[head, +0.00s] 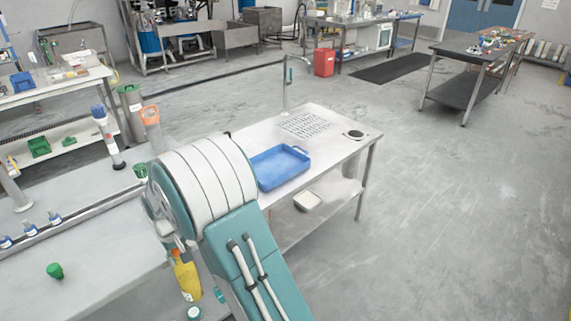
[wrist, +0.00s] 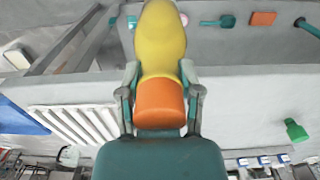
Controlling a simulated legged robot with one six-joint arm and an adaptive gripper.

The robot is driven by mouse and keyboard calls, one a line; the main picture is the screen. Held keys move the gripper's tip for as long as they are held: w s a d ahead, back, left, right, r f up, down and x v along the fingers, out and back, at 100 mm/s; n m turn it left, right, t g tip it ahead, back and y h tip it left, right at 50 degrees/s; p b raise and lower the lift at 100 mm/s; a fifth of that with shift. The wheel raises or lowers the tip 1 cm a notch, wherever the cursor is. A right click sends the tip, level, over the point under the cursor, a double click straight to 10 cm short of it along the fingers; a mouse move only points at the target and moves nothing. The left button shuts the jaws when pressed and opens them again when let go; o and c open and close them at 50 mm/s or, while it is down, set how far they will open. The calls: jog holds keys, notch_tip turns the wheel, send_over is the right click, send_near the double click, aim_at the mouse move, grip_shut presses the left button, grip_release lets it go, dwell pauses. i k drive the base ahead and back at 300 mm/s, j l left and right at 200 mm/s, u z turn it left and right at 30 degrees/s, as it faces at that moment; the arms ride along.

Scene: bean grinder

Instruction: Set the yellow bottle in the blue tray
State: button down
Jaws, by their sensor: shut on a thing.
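The yellow bottle (wrist: 160,42) with an orange cap fills the upper middle of the wrist view. My gripper (wrist: 160,82) is shut on it, one finger on each side near the cap. In the head view the bottle (head: 187,280) hangs below my arm, at the front edge of the left bench; the fingers there are mostly hidden. The blue tray (head: 282,168) is empty and lies on the white table, right of my arm and apart from the bottle. A blue strip at the left edge of the wrist view may be the tray.
The white table (head: 345,150) also holds a grey rack (head: 304,125) and a dark round plate (head: 355,134). A tap (head: 286,75) rises at its back. The left bench (head: 105,265) holds a green piece (head: 55,271) and several small bottles. Floor to the right is clear.

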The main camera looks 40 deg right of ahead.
aim_at(280, 171)
jog(key=l, duration=1.5)
jog(key=i, duration=0.05)
